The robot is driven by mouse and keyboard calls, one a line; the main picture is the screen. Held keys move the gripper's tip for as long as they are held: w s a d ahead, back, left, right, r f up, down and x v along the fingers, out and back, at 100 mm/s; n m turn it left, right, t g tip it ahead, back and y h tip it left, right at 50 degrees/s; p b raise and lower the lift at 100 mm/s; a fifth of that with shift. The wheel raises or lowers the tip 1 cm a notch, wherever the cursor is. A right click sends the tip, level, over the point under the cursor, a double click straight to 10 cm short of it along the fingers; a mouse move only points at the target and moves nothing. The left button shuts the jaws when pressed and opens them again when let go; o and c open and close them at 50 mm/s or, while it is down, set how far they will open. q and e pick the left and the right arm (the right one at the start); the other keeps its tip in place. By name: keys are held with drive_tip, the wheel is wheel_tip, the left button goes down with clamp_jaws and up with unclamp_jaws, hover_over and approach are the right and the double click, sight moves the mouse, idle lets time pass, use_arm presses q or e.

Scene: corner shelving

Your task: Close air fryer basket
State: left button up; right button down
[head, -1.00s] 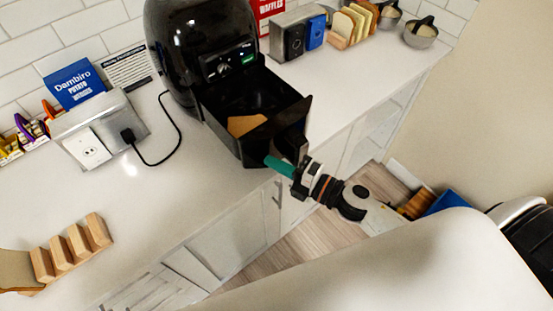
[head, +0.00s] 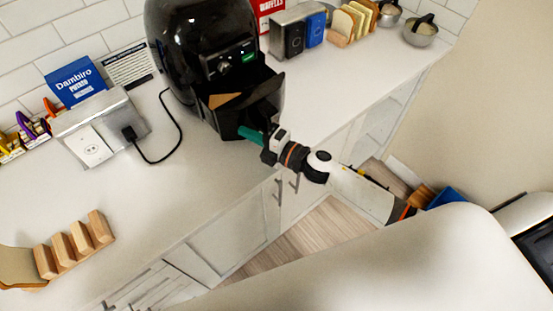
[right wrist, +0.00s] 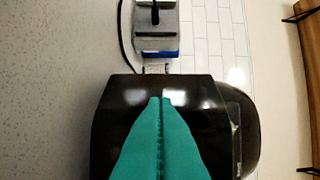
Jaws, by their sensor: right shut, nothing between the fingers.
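The black air fryer (head: 205,45) stands on the white counter against the tiled wall. Its basket (head: 228,122) is partly out at the front, with a brown piece (head: 226,100) showing inside. My right gripper (head: 245,132) is shut and empty, its green fingers at the basket's front; whether they touch it I cannot tell. In the right wrist view the green fingers (right wrist: 160,105) lie together in front of the dark basket front (right wrist: 112,115). My left gripper is not in view.
An outlet box (head: 100,135) with a plugged-in black cord (head: 178,125) is left of the fryer. A wooden rack (head: 75,245) stands at lower left. A toaster (head: 297,32), bread slices (head: 350,22) and metal cups (head: 420,32) are at right.

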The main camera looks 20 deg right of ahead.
drive_tip(key=w+a, duration=0.1)
drive_tip(key=w, duration=0.2)
drive_tip(key=w+a+b, duration=0.1)
drive_tip(key=w, duration=0.3)
drive_tip(key=w+a, duration=0.1)
drive_tip(key=w, duration=0.2)
drive_tip(key=shift+w+a+f+b, duration=0.1)
drive_tip(key=shift+w+a+b, duration=0.05)
drive_tip(key=shift+b, duration=0.25)
drive_tip(key=shift+w, duration=0.15)
drive_tip(key=shift+r, duration=0.2)
drive_tip(key=shift+w+r, duration=0.1)
drive_tip(key=shift+r, duration=0.05)
